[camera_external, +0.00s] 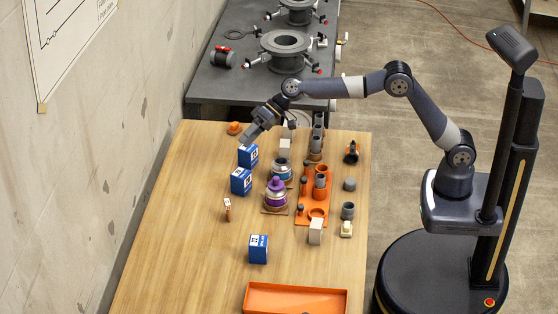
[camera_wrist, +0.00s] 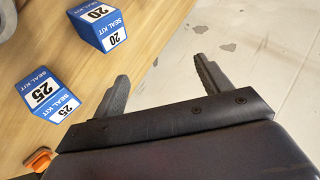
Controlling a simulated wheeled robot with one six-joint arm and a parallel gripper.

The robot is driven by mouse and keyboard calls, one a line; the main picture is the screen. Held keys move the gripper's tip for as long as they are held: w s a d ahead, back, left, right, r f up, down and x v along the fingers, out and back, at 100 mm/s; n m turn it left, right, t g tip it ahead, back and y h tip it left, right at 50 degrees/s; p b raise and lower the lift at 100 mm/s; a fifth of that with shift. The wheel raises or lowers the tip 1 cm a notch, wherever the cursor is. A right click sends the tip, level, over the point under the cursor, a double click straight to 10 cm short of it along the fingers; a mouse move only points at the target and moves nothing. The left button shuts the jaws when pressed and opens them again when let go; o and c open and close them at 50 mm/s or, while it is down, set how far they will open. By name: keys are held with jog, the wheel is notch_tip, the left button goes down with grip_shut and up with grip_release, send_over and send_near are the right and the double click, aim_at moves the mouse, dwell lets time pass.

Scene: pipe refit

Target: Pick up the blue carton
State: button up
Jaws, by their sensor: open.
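Three blue cartons with white labels stand on the wooden table in the external view: one at the back (camera_external: 248,155), one just in front of it (camera_external: 241,181), and one nearer the front (camera_external: 258,249). My gripper (camera_external: 247,136) is open and empty, just above and behind the rear carton. In the wrist view, my gripper (camera_wrist: 162,70) has its fingers spread with nothing between them. A carton marked 20 (camera_wrist: 103,25) and a carton marked 25 (camera_wrist: 50,97) lie left of the fingers there. Which carton is meant is not clear.
An orange part (camera_external: 234,128) lies by the rear carton. Purple-topped (camera_external: 277,192) and grey fittings, and an orange rack (camera_external: 312,205), stand right of the cartons. An orange tray (camera_external: 295,298) is at the front. The table's left side is mostly clear beside the wall.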

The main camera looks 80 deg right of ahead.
jog(key=s+a+f+n+g+h+p, duration=0.1)
jog(key=s+a+f+n+h+p, duration=0.15)
jog(key=s+a+n, duration=0.45)
jog(key=s+a+f+n+h+p, duration=0.2)
jog(key=a+n+h, duration=0.2)
jog(key=a+n, duration=0.65)
jog(key=s+a+r+n+t+p, duration=0.25)
jog(key=s+a+n, duration=0.25)
jog(key=a+n, duration=0.45)
jog(key=s+a+r+n+t+p, duration=0.2)
jog(key=s+a+r+n+t, duration=0.3)
jog(key=n, duration=0.8)
jog(key=g, duration=0.1)
send_near(263, 244)
jog(key=shift+h, duration=0.35)
jog(key=w+f, duration=0.1)
jog(key=w, duration=0.1)
jog(key=w+f, duration=0.1)
jog(key=w, duration=0.1)
jog(key=shift+d+f+p, duration=0.3)
jog(key=shift+d+f, duration=0.05)
jog(key=shift+d, duration=0.05)
jog(key=shift+p+x, duration=0.8)
jog(key=shift+x, duration=2.15)
